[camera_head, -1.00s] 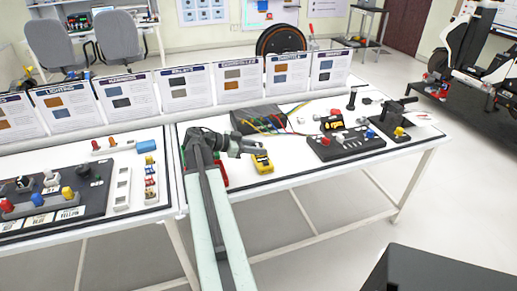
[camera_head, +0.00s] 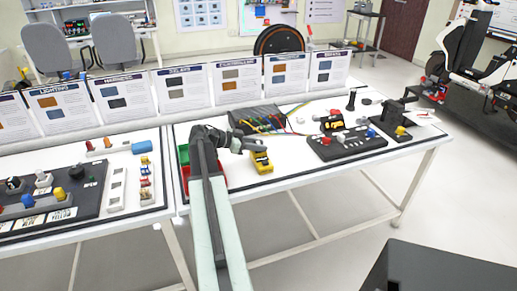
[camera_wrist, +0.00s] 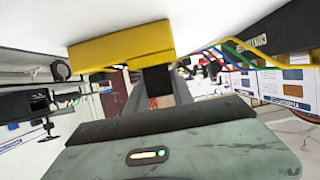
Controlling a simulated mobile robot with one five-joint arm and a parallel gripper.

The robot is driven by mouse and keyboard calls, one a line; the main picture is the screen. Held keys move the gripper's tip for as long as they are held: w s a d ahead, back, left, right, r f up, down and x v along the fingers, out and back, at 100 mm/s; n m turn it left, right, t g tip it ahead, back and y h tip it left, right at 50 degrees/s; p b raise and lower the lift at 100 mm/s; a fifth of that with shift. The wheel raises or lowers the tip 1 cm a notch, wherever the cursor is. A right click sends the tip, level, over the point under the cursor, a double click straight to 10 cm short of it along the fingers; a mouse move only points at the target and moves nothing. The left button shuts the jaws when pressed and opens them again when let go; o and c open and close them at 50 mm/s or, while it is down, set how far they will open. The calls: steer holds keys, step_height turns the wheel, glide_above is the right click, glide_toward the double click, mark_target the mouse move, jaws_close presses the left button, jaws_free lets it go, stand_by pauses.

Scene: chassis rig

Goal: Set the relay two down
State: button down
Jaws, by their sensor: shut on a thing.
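My gripper (camera_head: 258,145) is over the white table, just behind the yellow meter (camera_head: 261,162). In the wrist view, a small black block (camera_wrist: 157,80) sits between the fingers of my gripper (camera_wrist: 158,92), which are shut on it. It appears to be the relay, but no label on it is readable. The yellow body (camera_wrist: 120,55) of the meter shows right beside the block in that tilted view. I cannot tell whether the block touches the meter or the table. The block is too small to make out in the head view.
A green bin (camera_head: 183,154) and a red bin (camera_head: 185,172) are partly hidden by my arm. A dark box with coloured wires (camera_head: 258,118) stands behind my gripper. A black switch panel (camera_head: 345,143) lies to the right. Some bare white tabletop (camera_head: 290,165) lies between meter and panel.

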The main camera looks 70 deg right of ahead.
steer(key=shift+f, duration=0.2)
steer(key=c, duration=1.1)
jaws_free()
steer(key=shift+r, duration=0.1)
steer(key=shift+r, duration=0.3)
steer(key=p+v, duration=0.4)
steer(key=v, duration=0.7)
steer(key=shift+w+a+p, duration=0.3)
steer(key=shift+w, duration=0.1)
